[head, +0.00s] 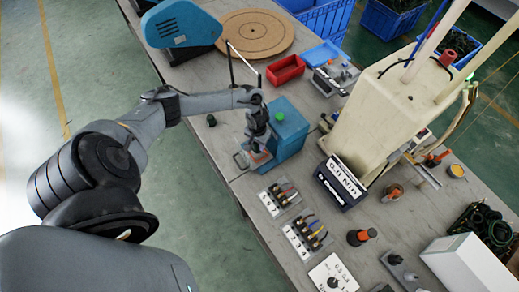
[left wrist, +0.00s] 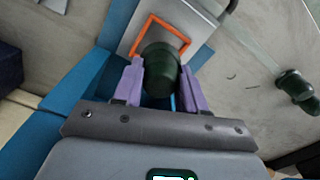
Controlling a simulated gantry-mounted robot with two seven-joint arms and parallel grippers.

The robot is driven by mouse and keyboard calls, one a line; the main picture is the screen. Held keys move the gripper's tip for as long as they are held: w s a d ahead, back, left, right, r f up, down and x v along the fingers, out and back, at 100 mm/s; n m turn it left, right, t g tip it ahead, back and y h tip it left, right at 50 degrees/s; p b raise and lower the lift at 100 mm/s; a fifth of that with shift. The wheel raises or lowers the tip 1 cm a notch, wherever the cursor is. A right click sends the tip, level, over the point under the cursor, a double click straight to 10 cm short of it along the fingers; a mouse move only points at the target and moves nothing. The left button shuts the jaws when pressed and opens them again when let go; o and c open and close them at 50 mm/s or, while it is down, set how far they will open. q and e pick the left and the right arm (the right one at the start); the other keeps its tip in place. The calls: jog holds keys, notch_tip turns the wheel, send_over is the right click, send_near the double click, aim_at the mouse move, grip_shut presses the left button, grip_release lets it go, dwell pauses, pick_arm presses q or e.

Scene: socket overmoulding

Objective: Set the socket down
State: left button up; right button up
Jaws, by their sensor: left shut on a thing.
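A dark green socket (left wrist: 162,75) sits between the purple fingers of my left gripper (left wrist: 161,68), which is shut on it. In the left wrist view it overlaps an orange square frame (left wrist: 165,24) on a grey metal plate (left wrist: 195,15); whether it touches them is hidden. In the head view my left gripper (head: 258,146) points down at the front of a blue machine (head: 291,140) with a green button; the socket itself is hard to make out there. My right gripper is not in view.
Another dark green part (left wrist: 297,88) lies on the table, apart from the gripper; it also shows in the head view (head: 211,120). Two plates of connectors (head: 279,196) lie nearer the front. A cream machine (head: 375,110) stands to the right. Bare table lies left of the blue machine.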

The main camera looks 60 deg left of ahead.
aim_at(258, 148)
pick_arm(q)
jog(key=shift+f, duration=0.8)
jog(key=shift+f+b, duration=0.5)
jog(key=shift+f, duration=1.05)
jog(key=shift+f, duration=0.1)
jog(key=o, duration=1.1)
